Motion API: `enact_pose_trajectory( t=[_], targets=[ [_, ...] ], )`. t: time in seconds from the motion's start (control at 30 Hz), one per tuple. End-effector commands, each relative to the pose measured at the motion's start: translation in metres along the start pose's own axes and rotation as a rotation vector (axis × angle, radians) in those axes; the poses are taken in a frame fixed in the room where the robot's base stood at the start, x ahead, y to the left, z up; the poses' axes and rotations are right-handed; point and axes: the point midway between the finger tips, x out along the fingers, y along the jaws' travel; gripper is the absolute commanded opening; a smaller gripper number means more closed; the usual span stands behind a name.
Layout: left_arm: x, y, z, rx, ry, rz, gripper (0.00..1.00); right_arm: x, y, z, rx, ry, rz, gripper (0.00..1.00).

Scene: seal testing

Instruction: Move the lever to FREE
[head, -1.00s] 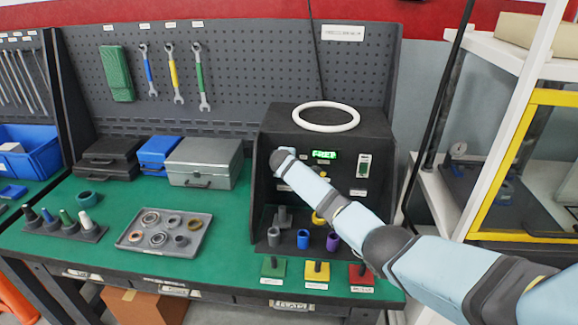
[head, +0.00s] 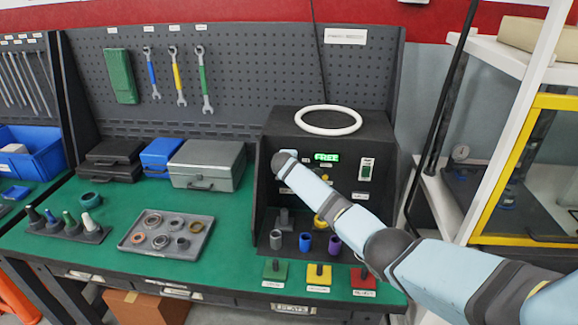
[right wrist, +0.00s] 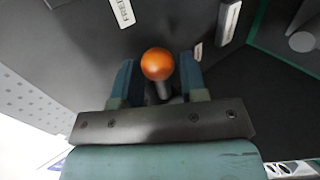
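The lever shows in the right wrist view as an orange ball knob (right wrist: 157,63) on a short dark stem. My right gripper (right wrist: 156,82) has its two blue fingers apart, one on each side of the knob, with a narrow gap showing on both sides. In the head view my right arm reaches from the lower right to the panel of the black test box (head: 380,128); its wrist hides the lever and the fingers there. A green display (head: 326,157) on the panel reads FREE. My left gripper is not in view.
A white ring (head: 328,120) lies on top of the box. Coloured cups, including a blue one (head: 305,242), stand at its base. A grey tray of rings (head: 205,246) and a grey case (head: 206,160) sit on the green bench. A yellow-framed enclosure (head: 505,180) stands at right.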

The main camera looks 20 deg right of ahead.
Motion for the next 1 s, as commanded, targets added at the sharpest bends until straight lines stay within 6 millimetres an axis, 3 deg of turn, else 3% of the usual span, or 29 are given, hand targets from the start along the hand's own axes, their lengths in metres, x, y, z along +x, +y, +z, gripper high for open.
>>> enact_pose_trajectory(
  t=[0.17,0.7,1.0],
  targets=[
    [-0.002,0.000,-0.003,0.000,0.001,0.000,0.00,-0.018,0.000,0.000,0.000,0.001,0.000,0.39],
    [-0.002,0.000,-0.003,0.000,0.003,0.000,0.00,-0.118,0.000,0.001,0.001,0.000,0.001,0.39],
    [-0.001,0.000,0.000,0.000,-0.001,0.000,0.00,-0.136,0.000,0.001,0.000,-0.002,0.000,0.39]
  ],
)
